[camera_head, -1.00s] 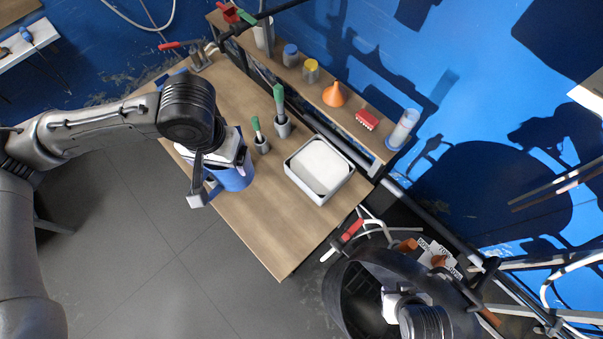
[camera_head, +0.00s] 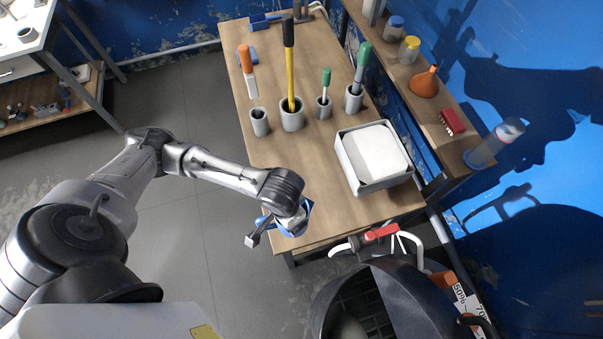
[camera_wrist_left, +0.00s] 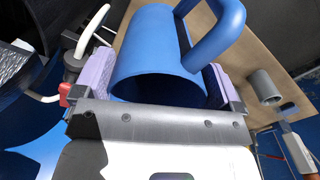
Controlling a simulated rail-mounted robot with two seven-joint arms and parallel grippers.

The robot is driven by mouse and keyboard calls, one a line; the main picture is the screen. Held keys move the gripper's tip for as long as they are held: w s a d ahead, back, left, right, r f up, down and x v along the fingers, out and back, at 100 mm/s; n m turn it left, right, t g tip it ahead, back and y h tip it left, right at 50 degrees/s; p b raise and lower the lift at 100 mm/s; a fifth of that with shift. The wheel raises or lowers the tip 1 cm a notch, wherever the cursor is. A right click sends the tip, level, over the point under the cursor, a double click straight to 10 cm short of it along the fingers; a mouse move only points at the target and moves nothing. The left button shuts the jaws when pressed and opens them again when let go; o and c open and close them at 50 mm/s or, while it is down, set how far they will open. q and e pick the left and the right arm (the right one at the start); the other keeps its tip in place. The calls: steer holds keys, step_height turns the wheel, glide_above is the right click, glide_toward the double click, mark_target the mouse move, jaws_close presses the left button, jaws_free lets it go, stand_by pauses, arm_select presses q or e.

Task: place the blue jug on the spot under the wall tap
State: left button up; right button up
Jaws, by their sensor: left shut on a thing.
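The blue jug (camera_wrist_left: 155,45) fills the upper middle of the left wrist view, between the two pale purple finger pads. Its handle points up and right. My left gripper (camera_head: 277,228) is shut on it. In the head view the jug (camera_head: 304,222) is mostly hidden under the gripper, at the near left corner of the wooden table (camera_head: 330,215). I cannot tell whether it touches the table. A grey fitting (camera_head: 300,10) and a blue piece (camera_head: 262,22) are at the table's far end. I cannot make out the wall tap or the spot. My right gripper is out of view.
A white tray (camera_head: 345,170) and several grey cups with tools, such as the one with the yellow shaft (camera_head: 292,118), stand on the table. A shelf (camera_head: 420,105) with an orange funnel (camera_head: 425,82) runs along the wall. A black bin (camera_head: 335,290) stands at the near right.

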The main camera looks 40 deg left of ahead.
arm_select(q)
steer(key=w+a+f+b, duration=0.2)
steer(key=w+a+f, duration=0.4)
steer(key=w+f, duration=0.3)
step_height(320, 180, down, 3)
steer(key=shift+w+r, duration=0.2)
steer(key=shift+w, duration=0.15)
steer(key=shift+f, duration=0.1)
steer(key=o, duration=0.9)
